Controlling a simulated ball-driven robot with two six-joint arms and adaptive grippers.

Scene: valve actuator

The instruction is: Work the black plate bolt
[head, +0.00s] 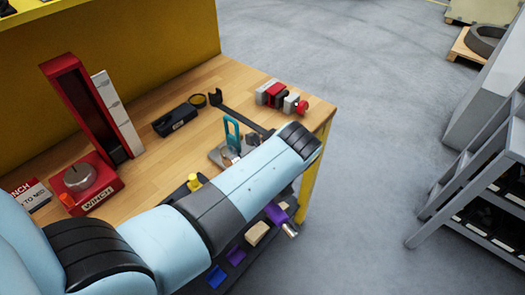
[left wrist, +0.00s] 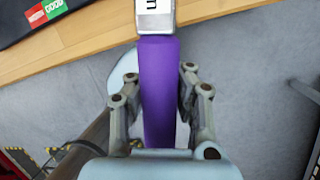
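In the left wrist view a purple handle with a silver-white block-like end (left wrist: 155,12) lies between the fingers of my left gripper (left wrist: 159,75). The fingers sit close against both sides of the purple handle (left wrist: 160,95). In the head view a purple piece with a silver tip (head: 277,213) shows just below my left arm, by the table's front edge. A small grey fixture with a blue loop (head: 232,133) stands on the table behind the arm, partly covered. I cannot make out the black plate bolt. My right gripper is not in view.
The wooden table (head: 150,182) holds a red winch box (head: 87,183), a tall red frame (head: 78,103), a black device (head: 175,120), a dark bar with a forked end (head: 240,113) and red-grey blocks (head: 280,97). A grey stepped rack (head: 470,185) stands right, across open floor.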

